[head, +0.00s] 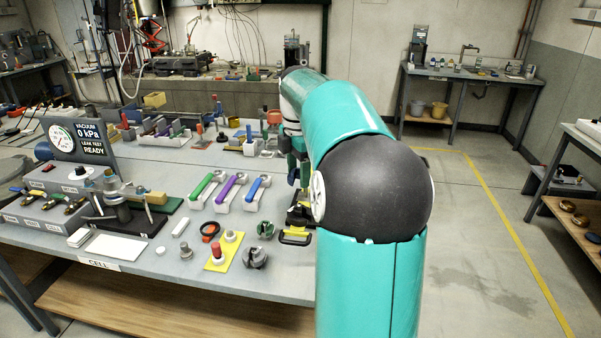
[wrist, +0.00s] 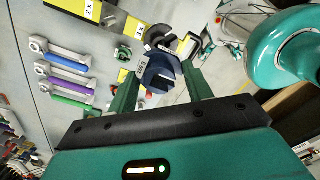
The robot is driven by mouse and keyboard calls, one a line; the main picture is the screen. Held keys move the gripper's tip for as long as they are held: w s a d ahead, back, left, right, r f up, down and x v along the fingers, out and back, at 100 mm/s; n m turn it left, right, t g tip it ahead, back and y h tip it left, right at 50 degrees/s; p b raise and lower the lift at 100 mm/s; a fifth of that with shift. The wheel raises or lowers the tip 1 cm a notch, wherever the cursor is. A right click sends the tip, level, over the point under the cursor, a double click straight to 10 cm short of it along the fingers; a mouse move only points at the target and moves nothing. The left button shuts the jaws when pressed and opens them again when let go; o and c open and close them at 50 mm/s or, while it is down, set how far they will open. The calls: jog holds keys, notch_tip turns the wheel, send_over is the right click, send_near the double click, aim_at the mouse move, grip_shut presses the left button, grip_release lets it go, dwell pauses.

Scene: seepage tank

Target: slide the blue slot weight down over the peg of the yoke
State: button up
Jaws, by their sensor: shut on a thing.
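My gripper (wrist: 161,74) is shut on the dark blue slot weight (wrist: 160,76), which sits between the two green fingers in the wrist view. In the head view my gripper (head: 298,174) is partly hidden behind my arm, over the right end of the bench. Just beyond the weight in the wrist view is a dark round part (wrist: 160,36) beside a yellow frame; it may be the yoke. A black and yellow fixture (head: 298,216) stands below my gripper in the head view. I cannot make out the peg, or whether the weight touches anything.
Green, purple and blue lever valves (head: 257,190) lie left of my gripper. A green fitting (head: 265,229), a grey clamp-like part (head: 253,258) and a yellow plate with knobs (head: 220,262) stand near the bench's front edge. Open floor lies to the right.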

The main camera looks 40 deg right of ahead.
aim_at(299, 204)
jog(key=shift+s+f, duration=0.25)
jog(key=shift+f, duration=0.2)
jog(key=shift+w+f, duration=0.2)
jog(key=shift+f, duration=0.3)
jog(key=shift+s+f, duration=0.15)
jog(key=shift+f, duration=1.7)
jog(key=shift+f, duration=1.15)
jog(key=o, duration=1.2)
jog(key=shift+f, duration=0.1)
